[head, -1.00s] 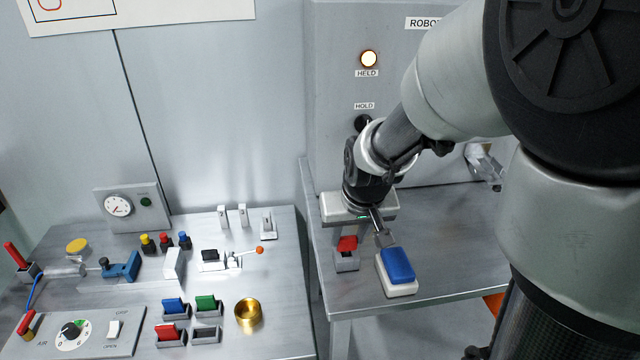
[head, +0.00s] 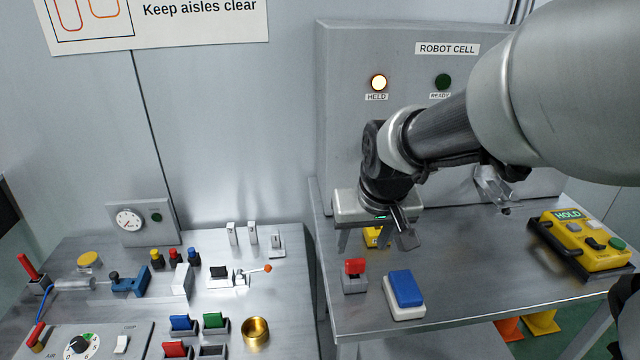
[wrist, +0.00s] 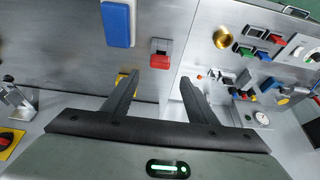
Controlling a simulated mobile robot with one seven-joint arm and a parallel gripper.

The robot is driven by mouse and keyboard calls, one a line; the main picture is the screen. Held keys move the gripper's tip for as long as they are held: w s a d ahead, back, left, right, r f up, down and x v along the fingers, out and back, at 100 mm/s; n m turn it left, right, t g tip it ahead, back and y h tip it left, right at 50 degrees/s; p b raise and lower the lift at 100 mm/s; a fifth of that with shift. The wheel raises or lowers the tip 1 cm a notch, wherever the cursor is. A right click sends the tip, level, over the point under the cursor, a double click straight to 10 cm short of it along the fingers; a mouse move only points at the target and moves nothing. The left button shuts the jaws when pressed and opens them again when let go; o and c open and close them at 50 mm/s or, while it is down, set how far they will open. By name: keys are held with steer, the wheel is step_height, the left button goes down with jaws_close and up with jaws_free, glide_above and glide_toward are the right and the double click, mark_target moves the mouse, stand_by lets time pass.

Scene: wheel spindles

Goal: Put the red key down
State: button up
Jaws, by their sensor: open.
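A red key (head: 355,266) sits in a small grey holder (head: 355,284) near the left edge of the right-hand table. The key also shows in the wrist view (wrist: 160,46), beyond my fingertips. My gripper (head: 362,246) is open and empty, behind and above the key, with its fingers clear of it. In the wrist view my gripper (wrist: 158,79) has both fingers spread apart with nothing between them.
A blue-topped white block (head: 404,294) lies right of the key. A yellow item (head: 373,238) is partly hidden behind my gripper. A yellow HOLD pendant (head: 580,240) rests at the right. The left bench holds a brass cup (head: 255,330) and several coloured keys (head: 215,321).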

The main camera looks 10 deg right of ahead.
steer(key=s+r, duration=0.3)
steer(key=s, duration=0.4)
steer(key=s+r+t, duration=0.1)
steer(key=s+r, duration=0.3)
steer(key=s, duration=0.3)
steer(key=shift+s+r, duration=0.25)
steer(key=shift+s, duration=0.05)
